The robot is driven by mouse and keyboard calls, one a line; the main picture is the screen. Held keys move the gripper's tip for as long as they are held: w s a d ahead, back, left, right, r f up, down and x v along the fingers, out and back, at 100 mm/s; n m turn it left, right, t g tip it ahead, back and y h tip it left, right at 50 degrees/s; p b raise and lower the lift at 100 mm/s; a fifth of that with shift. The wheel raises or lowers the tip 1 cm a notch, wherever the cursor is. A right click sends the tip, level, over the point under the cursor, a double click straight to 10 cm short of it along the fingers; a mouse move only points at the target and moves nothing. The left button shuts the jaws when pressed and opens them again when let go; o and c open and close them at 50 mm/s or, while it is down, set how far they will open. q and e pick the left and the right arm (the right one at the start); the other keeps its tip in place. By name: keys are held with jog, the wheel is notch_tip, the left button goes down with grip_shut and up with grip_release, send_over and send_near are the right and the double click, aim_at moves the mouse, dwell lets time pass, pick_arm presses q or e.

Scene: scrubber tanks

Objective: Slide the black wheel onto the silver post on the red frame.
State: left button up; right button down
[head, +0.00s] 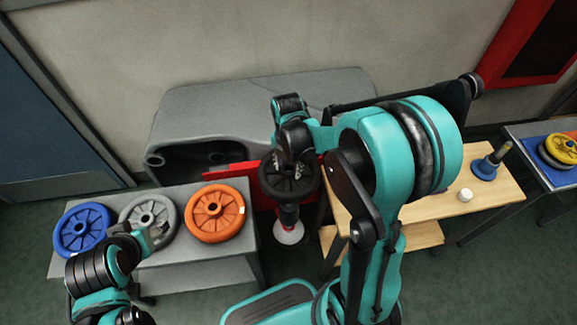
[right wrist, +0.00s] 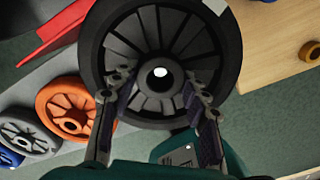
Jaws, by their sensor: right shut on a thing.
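The black wheel (head: 290,180) hangs over the red frame (head: 262,196) in the head view, below my right gripper (head: 291,150). In the right wrist view, the black wheel (right wrist: 205,45) shows face-on, and my right gripper (right wrist: 157,88) is shut on it, with a finger on either side of its hub. A bright round spot (right wrist: 160,72) shows at the hub's centre; I cannot tell whether it is the silver post's end. The post is otherwise hidden. My left gripper (head: 138,240) is by the grey wheel at lower left; its jaws are unclear.
A grey bench (head: 205,267) on the left bears blue (head: 84,230), grey (head: 147,219) and orange (head: 215,212) wheels. A wooden table (head: 490,190) on the right holds a blue-based post (head: 487,168) and a small white piece (head: 465,195). A grey machine body (head: 260,100) stands behind.

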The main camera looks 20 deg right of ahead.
jog(key=shift+f+b, duration=1.8)
jog(key=shift+f, duration=0.2)
dwell(3.2)
jog(key=c, duration=0.7)
grip_release()
jog(key=shift+r, duration=0.15)
jog(key=shift+r+p, duration=1.15)
jog(key=shift+r, duration=0.2)
jog(key=shift+r, duration=0.1)
jog(key=shift+r+p, duration=2.75)
jog(key=shift+r, duration=0.65)
